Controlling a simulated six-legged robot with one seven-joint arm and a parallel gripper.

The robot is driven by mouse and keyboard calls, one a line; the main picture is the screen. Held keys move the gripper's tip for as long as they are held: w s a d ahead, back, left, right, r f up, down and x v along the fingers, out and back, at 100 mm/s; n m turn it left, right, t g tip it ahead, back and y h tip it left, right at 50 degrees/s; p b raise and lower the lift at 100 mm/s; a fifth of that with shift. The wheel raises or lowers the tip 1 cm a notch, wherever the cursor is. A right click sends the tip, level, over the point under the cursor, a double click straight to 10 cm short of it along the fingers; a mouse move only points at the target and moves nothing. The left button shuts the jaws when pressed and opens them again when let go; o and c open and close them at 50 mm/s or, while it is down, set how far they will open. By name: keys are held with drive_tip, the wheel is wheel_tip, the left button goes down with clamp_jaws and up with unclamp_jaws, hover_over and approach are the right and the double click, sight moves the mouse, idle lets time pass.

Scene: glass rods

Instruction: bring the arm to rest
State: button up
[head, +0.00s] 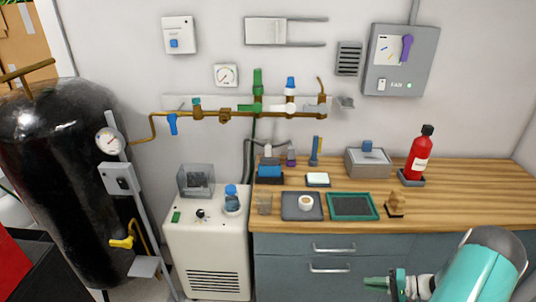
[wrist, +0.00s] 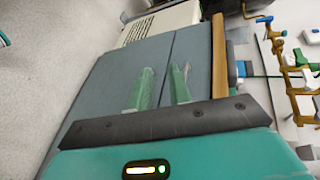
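My gripper (head: 377,284) is at the lower right of the head view, in front of the grey cabinet (head: 290,270) and below the worktop (head: 440,206). In the wrist view, the two green fingers of my gripper (wrist: 163,82) stand apart with nothing visible between them. The cabinet front (wrist: 110,80) lies beyond the fingers, seen turned on its side. My teal arm fills the lower right corner of the head view and hides part of the cabinet.
A white machine (head: 209,246) and a black tank (head: 55,180) stand left. Brass pipes (head: 226,116) run along the wall.

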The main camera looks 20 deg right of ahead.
drive_tip(key=w+a+r+n+g+h, duration=0.2)
drive_tip(key=a+r+n+g+h, duration=0.15)
drive_tip(key=a+r, duration=0.7)
drive_tip(key=w+a+r+n+g+h, duration=0.15)
drive_tip(key=a+r+g, duration=0.4)
drive_tip(key=r, duration=0.85)
drive_tip(key=s+a+r+n+t+h, duration=0.3)
drive_tip(key=s+a+r+t+h, duration=0.3)
drive_tip(key=s+a+r, duration=0.8)
drive_tip(key=shift+a+r+t, duration=0.3)
drive_tip(key=shift+a+r, duration=0.5)
drive_tip(key=shift+a, duration=0.3)
drive_tip(key=shift+s, duration=0.1)
